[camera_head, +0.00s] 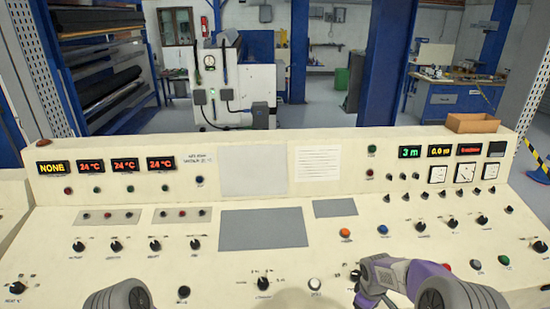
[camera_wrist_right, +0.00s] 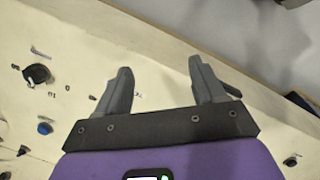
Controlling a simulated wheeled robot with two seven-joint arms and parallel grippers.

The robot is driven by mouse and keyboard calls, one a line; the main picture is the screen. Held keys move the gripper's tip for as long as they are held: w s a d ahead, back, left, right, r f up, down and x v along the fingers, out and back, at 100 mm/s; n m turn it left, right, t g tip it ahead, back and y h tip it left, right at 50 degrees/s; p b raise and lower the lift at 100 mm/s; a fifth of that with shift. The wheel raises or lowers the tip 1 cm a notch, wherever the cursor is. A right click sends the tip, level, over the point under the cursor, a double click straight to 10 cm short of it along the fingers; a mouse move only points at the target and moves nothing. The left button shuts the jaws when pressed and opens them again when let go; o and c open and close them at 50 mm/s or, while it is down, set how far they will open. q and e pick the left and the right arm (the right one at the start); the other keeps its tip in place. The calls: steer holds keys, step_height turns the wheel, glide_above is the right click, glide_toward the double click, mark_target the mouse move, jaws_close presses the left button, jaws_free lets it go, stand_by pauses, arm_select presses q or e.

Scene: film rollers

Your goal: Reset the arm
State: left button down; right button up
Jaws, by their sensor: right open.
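My right gripper (camera_head: 362,287) is low over the front right part of the cream control console (camera_head: 120,215), beside several black knobs. It also shows in the right wrist view (camera_wrist_right: 160,72), where its two dark fingers stand apart with nothing between them. Below the fingers are the purple wrist and the console's pale surface. My left gripper is not in view; only a grey part of my left arm shows at the bottom left of the head view.
A white machine (camera_head: 230,90) and blue pillars stand behind. A black knob (camera_wrist_right: 38,74) is left of the fingers.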

steer(key=s+a+f+m+y, duration=0.1)
steer(key=a+f+y, duration=0.1)
steer(key=a+f, duration=0.45)
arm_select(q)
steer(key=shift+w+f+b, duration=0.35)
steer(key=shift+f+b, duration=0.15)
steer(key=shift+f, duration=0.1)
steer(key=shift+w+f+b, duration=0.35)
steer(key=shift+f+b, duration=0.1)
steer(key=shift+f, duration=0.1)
arm_select(e)
steer(key=s+a+f+m+y, duration=0.1)
steer(key=s+a+f+m, duration=0.3)
steer(key=s, duration=0.5)
steer(key=s+a+f+m+y, duration=0.2)
steer(key=s+a+f+m, duration=0.3)
steer(key=s+a+f, duration=0.2)
steer(key=s+f, duration=0.2)
steer(key=s, duration=0.1)
steer(key=shift+f+m, duration=0.3)
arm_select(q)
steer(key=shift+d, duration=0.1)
arm_select(e)
steer(key=shift+d, duration=0.15)
